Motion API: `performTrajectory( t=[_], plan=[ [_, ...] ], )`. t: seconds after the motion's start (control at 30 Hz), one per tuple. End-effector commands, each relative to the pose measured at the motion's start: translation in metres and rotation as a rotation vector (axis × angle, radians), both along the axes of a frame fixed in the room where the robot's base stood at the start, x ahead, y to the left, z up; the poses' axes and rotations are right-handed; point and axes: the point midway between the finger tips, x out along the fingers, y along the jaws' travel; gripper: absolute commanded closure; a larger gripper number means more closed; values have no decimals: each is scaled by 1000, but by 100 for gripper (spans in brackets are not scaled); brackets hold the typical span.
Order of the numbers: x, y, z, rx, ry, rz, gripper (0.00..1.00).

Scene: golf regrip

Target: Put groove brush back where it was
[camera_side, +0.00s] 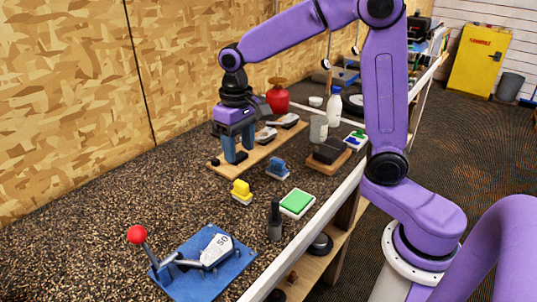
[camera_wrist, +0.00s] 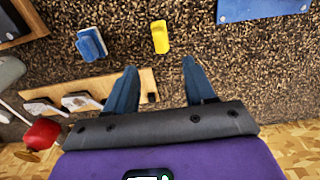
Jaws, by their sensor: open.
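Two small brushes with pale undersides stand on the speckled bench; I cannot tell which is the groove brush. The yellow one (camera_side: 241,190) is nearer the front, and the blue one (camera_side: 277,168) is to its right. Both show in the wrist view, yellow (camera_wrist: 160,37) ahead of the fingers and blue (camera_wrist: 91,44) to its left. My gripper (camera_side: 237,158) points down over the near end of a wooden board (camera_side: 256,155) holding club heads (camera_side: 266,134). Its fingers (camera_wrist: 160,80) are apart with nothing held between them. A small dark piece (camera_side: 215,161) sits on the board's end.
A green-topped pad (camera_side: 297,203), dark bottle (camera_side: 275,222) and blue plate clamp (camera_side: 205,265) with a red-knobbed lever stand in front. A dark block (camera_side: 329,151), grey cup (camera_side: 318,128), white bottle (camera_side: 334,108) and red container (camera_side: 278,98) stand behind. The bench's left front is bare.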

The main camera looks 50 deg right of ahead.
Motion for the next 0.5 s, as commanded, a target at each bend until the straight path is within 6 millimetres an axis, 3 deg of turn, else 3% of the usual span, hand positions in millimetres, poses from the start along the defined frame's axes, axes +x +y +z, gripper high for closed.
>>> performTrajectory(
  t=[0.17, 0.27, 0.5],
  plan=[
    [-5, 2, 1, 1, -1, 22, 46],
    [-19, 6, 1, 0, -1, 84, 46],
    [-81, 14, -2, 4, -7, 348, 46]
  ],
)
